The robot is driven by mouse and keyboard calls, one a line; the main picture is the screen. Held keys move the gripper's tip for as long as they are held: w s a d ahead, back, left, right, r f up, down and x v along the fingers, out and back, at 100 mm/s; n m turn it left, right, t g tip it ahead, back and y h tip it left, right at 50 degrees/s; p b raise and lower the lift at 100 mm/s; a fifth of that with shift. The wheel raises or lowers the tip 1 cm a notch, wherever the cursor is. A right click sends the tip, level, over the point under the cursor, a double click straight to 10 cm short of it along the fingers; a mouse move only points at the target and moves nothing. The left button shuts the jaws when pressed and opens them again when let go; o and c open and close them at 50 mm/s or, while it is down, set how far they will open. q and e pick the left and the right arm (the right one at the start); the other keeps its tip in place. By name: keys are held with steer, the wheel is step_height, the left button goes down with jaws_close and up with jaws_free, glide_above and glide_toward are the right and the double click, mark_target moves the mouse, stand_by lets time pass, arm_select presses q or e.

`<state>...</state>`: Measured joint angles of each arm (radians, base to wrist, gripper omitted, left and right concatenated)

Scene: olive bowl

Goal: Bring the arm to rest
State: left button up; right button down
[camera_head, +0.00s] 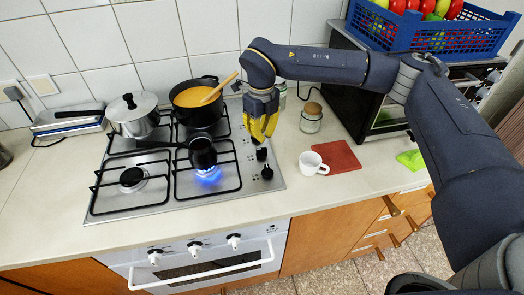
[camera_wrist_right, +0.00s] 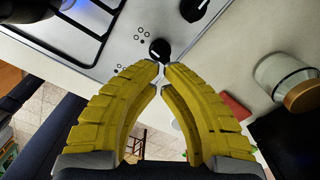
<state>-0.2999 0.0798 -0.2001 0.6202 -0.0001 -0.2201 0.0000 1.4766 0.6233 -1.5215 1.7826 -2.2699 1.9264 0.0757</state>
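My right arm comes in from the right in the head view, and its gripper (camera_head: 262,130) hangs with yellow fingers pointing down over the right edge of the hob (camera_head: 270,172), near the knobs. In the right wrist view the fingertips of the gripper (camera_wrist_right: 161,70) nearly meet, with nothing held between them. A black knob (camera_wrist_right: 160,49) shows just beyond the tips. My left gripper is in neither view.
A black pot of orange soup (camera_head: 197,97) with a spoon stands close left of the gripper. A small black pot (camera_head: 202,153) is by a lit blue flame. A white mug (camera_head: 313,164), red board (camera_head: 342,156), jar (camera_head: 311,120) and blue fruit crate (camera_head: 430,37) are to the right.

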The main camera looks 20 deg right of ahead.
steer(key=shift+r, duration=0.45)
